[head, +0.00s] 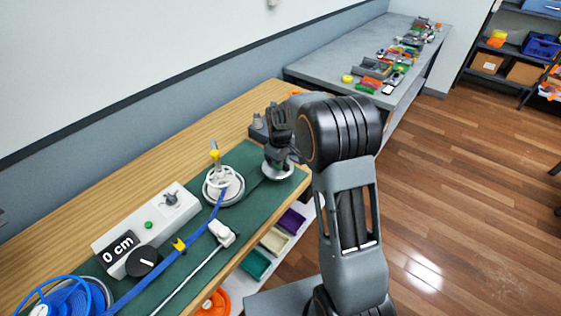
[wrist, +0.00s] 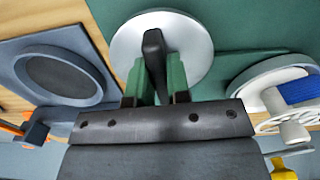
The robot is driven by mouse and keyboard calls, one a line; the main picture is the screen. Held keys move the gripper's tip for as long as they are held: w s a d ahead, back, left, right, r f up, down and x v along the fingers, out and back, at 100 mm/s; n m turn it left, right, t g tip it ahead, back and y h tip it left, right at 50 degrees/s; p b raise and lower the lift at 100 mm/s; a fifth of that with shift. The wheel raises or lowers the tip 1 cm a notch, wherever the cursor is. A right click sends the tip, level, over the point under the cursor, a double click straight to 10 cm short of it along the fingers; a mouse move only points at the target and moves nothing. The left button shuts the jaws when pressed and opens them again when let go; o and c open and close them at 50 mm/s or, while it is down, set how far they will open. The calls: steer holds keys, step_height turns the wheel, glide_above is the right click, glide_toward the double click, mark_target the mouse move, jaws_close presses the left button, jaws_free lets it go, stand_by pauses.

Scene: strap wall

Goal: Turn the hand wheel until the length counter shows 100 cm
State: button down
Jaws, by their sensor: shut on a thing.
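The length counter (head: 118,247) on the white box reads 0 cm in the head view. A round silver disc (head: 279,174) with an upright black bar lies at the far end of the green mat; it looks like the hand wheel. In the wrist view the silver disc (wrist: 197,42) shows from above. My gripper (wrist: 155,82) is shut on its black bar (wrist: 154,48), with a green pad on each side. A white spoked reel (head: 223,186) with a yellow-topped post stands beside the disc. The blue strap (head: 150,277) runs from the reel to a blue spool (head: 72,299).
The white box (head: 150,213) carries a black knob (head: 143,262), a green button and a grey switch. A white-headed rod (head: 221,233) lies along the strap. A dark square base with a round recess (wrist: 65,75) lies left of the disc. Small bins (head: 255,264) stand below the bench edge.

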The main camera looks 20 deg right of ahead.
steer(key=shift+a+m, duration=0.1)
steer(key=shift+m, duration=1.9)
steer(key=m, duration=0.4)
steer(key=shift+a+m+b, duration=0.2)
steer(key=shift+m+b, duration=0.1)
steer(key=shift+b, duration=0.1)
steer(key=m, duration=0.3)
steer(key=shift+a+m, duration=0.15)
steer(key=shift+m, duration=0.15)
steer(key=m, duration=0.4)
steer(key=shift+a+m, duration=0.15)
steer(key=shift+m, duration=0.15)
steer(key=m, duration=0.3)
steer(key=shift+w+a+m, duration=0.1)
steer(key=shift+w+m, duration=0.1)
steer(key=shift+m, duration=0.1)
steer(key=m, duration=0.4)
steer(key=shift+w+a+r, duration=0.1)
steer(key=shift+w, duration=0.1)
steer(key=m, duration=0.4)
steer(key=shift+w, duration=0.15)
steer(key=shift+w+m, duration=0.15)
steer(key=shift+m, duration=1.75)
